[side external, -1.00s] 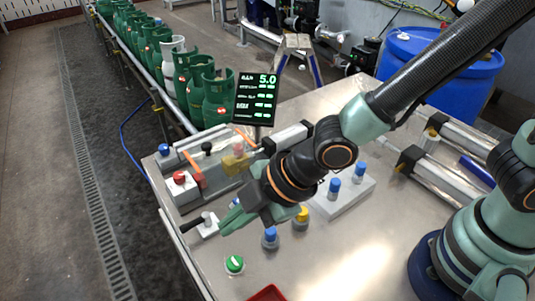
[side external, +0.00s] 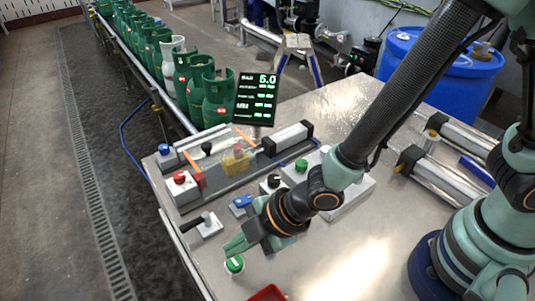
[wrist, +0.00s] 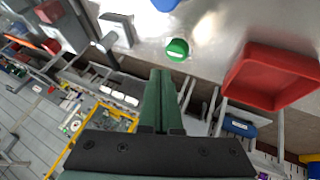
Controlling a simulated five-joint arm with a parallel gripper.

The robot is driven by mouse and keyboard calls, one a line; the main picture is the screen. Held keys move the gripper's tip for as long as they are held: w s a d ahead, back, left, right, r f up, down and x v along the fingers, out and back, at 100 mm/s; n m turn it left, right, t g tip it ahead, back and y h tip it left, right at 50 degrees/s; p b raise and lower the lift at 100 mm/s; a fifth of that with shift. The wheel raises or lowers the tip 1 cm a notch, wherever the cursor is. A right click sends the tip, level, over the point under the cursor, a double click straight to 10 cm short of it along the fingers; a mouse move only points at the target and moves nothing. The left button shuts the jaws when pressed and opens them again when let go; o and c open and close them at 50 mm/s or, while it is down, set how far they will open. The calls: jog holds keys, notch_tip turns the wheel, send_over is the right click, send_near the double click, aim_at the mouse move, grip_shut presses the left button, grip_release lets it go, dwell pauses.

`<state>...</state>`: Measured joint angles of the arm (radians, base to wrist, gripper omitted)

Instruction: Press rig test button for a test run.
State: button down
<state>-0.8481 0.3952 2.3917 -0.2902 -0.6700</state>
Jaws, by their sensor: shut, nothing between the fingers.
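A round green button (side external: 235,265) with a pale mark on top sits on the metal table near its front left edge. It also shows in the wrist view (wrist: 177,49), just beyond my fingertips. My gripper (side external: 232,246) is shut and empty, with its green fingers pointing toward the table edge. In the side view the fingertips are right above the green button in the picture. Whether they touch it I cannot tell; in the wrist view the fingertips (wrist: 160,72) appear apart from it. A red button (side external: 180,177) stands on a grey box farther back. I cannot read any button labels.
A red tray (side external: 267,293) lies near the front edge. A black-handled lever box (side external: 207,226) and a blue switch (side external: 242,201) stand behind the gripper. A lit screen (side external: 256,98) stands at the back. The table's front middle is clear.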

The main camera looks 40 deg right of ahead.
aim_at(235, 263)
jog(key=shift+f, duration=0.6)
jog(key=shift+f, duration=0.15)
dwell(1.6)
jog(key=shift+w+d+f, duration=0.1)
jog(key=shift+f, duration=0.2)
